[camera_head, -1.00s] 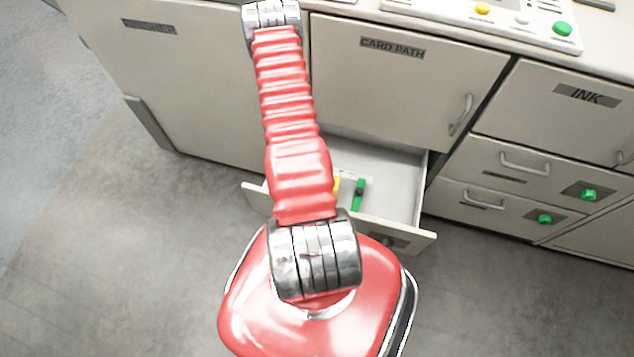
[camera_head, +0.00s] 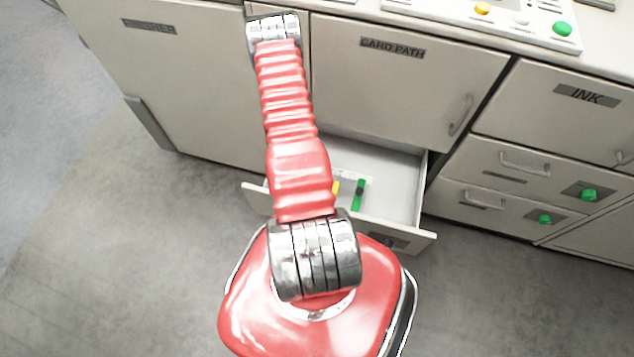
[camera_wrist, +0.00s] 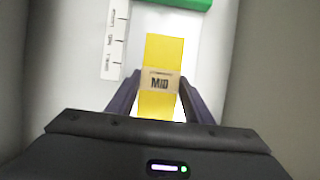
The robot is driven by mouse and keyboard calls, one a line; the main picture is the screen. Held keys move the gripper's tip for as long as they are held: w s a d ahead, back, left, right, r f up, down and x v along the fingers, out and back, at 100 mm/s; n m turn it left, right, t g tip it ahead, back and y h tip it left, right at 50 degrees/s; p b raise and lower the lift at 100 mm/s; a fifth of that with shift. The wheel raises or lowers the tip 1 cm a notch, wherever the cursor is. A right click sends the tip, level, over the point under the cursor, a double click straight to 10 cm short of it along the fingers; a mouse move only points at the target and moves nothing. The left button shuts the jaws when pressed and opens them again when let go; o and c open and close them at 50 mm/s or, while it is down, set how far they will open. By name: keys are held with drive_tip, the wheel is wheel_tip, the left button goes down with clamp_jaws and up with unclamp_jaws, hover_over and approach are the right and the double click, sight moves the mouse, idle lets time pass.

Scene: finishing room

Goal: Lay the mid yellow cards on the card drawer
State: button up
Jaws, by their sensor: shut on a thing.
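The mid yellow cards (camera_wrist: 163,53) show in the wrist view as a yellow pack with a tan band marked MID. My gripper (camera_wrist: 160,97) is shut on them at the band, one finger on each side. The card drawer (camera_head: 403,190) stands pulled out below the CARD PATH door in the head view. A sliver of yellow (camera_head: 336,187) shows inside it beside my arm, which hides the gripper there. I cannot tell whether the cards touch the drawer floor.
A green piece (camera_head: 358,195) lies in the drawer, right of the yellow; green also shows at the top of the wrist view (camera_wrist: 185,3). A white marked strip (camera_wrist: 115,40) lies left of the cards. The drawer's right part is bare.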

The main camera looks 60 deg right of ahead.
drive_tip(key=shift+f, duration=0.25)
drive_tip(key=o, duration=1.3)
drive_tip(key=shift+r, duration=0.15)
drive_tip(key=shift+w+r, duration=0.1)
drive_tip(key=shift+r, duration=0.2)
drive_tip(key=v, duration=1.1)
drive_tip(key=shift+w+a+r, duration=0.1)
drive_tip(key=shift+w+r, duration=0.05)
drive_tip(key=shift+r, duration=0.15)
